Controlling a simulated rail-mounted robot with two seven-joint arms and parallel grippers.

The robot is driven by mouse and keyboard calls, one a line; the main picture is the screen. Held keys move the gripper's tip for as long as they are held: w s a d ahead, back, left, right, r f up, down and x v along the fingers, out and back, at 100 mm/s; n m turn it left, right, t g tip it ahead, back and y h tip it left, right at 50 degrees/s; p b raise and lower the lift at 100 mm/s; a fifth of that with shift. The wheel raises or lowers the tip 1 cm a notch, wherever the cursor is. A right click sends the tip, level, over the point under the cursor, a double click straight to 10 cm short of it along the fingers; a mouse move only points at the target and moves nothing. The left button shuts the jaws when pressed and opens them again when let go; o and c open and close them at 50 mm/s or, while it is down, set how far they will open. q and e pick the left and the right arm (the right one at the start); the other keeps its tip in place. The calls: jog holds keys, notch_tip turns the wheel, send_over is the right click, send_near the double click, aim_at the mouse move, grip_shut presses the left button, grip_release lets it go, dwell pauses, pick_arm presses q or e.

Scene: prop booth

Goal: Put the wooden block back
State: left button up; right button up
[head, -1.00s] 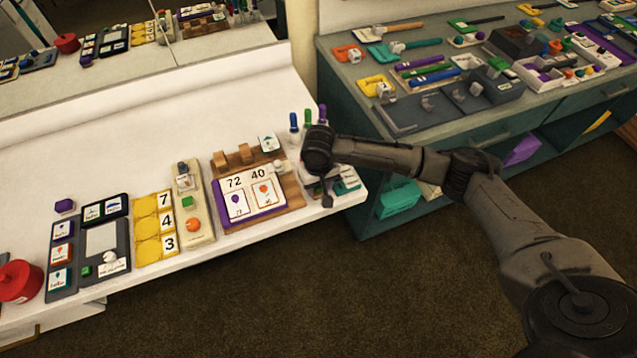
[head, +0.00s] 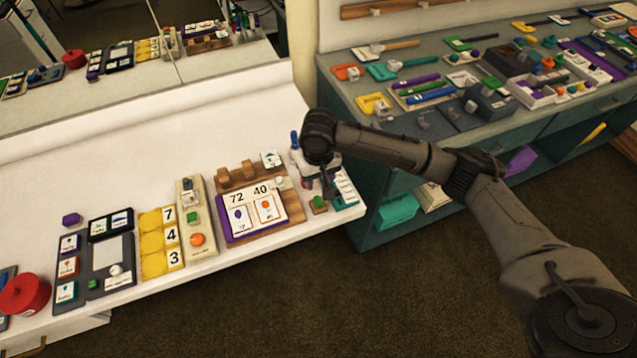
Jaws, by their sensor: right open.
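A wooden stand (head: 288,198) sits near the right end of the white counter, with small wooden blocks (head: 249,168) along its back edge. A purple-edged board (head: 226,232) with number cards 72 and 40 leans on it. A small brown and green piece (head: 318,204) lies just right of the stand; I cannot tell whether it is the wooden block. My right gripper (head: 328,196) is open, pointing down beside this piece at the counter's right end. My wrist hides part of the area behind it. My left gripper is not in view.
A pale tray with an orange knob (head: 197,240), yellow number tiles (head: 151,222), a dark card tray (head: 85,240) and a red pot (head: 22,294) stand along the counter. A teal bench (head: 345,100) full of props is at right. The counter's back strip is clear.

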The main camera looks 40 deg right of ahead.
jog(key=s+a+f+n+t+y, duration=0.2)
jog(key=s+a+f+n, duration=0.4)
jog(key=s+a+f, duration=0.6)
jog(key=s+d+t+h, duration=0.1)
jog(key=s+d, duration=0.1)
jog(key=s, duration=1.5)
jog(key=shift+r+t+h, duration=0.25)
jog(key=shift+t+h, duration=0.05)
jog(key=shift+h, duration=0.1)
jog(key=shift+d, duration=0.1)
notch_tip(320, 180, up, 36)
jog(key=p, duration=3.6)
